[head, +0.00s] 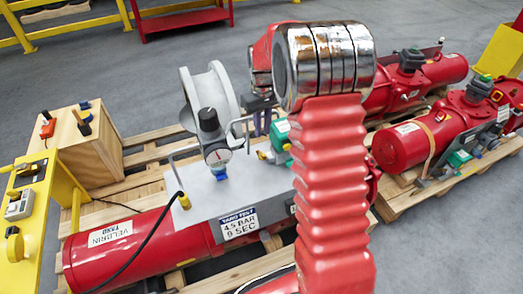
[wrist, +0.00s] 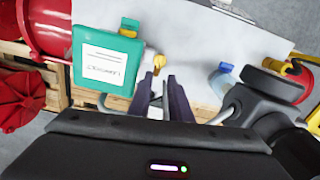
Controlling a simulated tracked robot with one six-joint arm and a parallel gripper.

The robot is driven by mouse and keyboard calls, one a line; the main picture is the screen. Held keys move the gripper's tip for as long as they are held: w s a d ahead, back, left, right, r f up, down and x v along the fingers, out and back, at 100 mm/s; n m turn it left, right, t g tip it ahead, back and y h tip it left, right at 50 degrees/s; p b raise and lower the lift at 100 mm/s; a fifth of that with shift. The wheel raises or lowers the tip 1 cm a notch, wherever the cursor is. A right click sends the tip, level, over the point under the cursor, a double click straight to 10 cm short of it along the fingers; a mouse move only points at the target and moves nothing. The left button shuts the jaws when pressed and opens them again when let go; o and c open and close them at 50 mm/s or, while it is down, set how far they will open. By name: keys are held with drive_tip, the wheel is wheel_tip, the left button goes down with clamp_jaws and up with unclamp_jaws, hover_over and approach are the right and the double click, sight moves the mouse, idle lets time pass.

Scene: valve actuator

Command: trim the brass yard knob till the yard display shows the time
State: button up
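A small brass knob (wrist: 159,62) sits beside a green box with a white label (wrist: 104,62) in the wrist view. In the head view the brass part (head: 265,155) is just left of the green box. My gripper (wrist: 159,80) has two dark purple fingers, apart and empty, with tips just short of the knob. In the head view my gripper (head: 262,124) is partly hidden behind my wrist. A plate reading "4.5 BAR 9 SEC" (head: 238,222) is on the grey panel's front; its blue top line is hard to read.
A black-topped regulator with a gauge (head: 212,135) stands on the panel left of my gripper; it looms close at right in the wrist view. A white ring-shaped part (head: 208,92) stands behind it. Red actuators (head: 405,145) lie on pallets at right.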

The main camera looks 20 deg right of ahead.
sight(262, 154)
wheel_tip(262, 154, down, 11)
drive_tip(key=shift+f, duration=0.15)
idle(0.4)
drive_tip(key=shift+c, duration=0.4)
clamp_jaws()
drive_tip(key=shift+a, duration=0.15)
